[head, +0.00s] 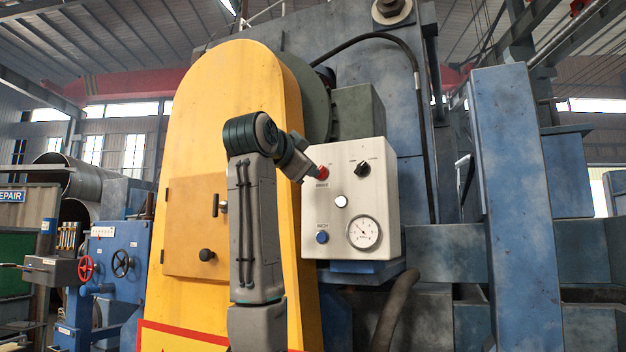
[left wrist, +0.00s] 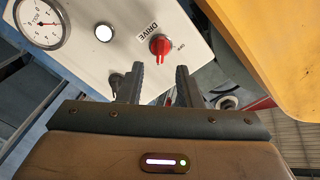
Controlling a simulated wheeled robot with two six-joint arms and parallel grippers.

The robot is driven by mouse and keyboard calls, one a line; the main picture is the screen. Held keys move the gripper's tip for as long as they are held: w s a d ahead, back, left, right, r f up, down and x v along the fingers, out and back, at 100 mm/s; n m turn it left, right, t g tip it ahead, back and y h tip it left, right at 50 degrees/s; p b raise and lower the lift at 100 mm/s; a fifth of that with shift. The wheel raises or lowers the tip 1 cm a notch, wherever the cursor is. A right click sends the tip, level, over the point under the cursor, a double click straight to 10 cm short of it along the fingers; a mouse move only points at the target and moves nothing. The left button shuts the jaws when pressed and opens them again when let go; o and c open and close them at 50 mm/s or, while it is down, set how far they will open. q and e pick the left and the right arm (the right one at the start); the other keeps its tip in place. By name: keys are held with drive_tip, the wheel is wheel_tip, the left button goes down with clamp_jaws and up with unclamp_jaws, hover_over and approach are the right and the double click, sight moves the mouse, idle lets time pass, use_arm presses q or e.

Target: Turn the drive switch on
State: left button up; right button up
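The drive switch (left wrist: 160,45) is a red rotary knob on a white control panel (head: 379,203), with "DRIVE" printed beside it in the left wrist view. In the head view the red knob (head: 323,172) sits near the panel's upper left. My left gripper (left wrist: 160,70) is open and empty. Its two fingers point at the panel, and the red knob shows just beyond the gap between their tips. I cannot tell whether they touch it. In the head view my left gripper (head: 309,168) reaches the knob from the left, its fingers small and partly hidden. My right gripper is not in view.
The panel also holds a black selector (head: 362,168), a white round button (head: 341,201), a blue button (head: 322,237) and a dial gauge (head: 363,232). A yellow housing (head: 230,100) stands close on the left. A blue steel post (head: 520,200) stands right.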

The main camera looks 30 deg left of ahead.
use_arm(q)
drive_tip(key=s+b, duration=0.1)
drive_tip(key=s, duration=0.1)
drive_tip(key=s+d, duration=0.1)
drive_tip(key=s, duration=0.2)
drive_tip(key=shift+s+b, duration=0.15)
drive_tip(key=shift+b, duration=0.2)
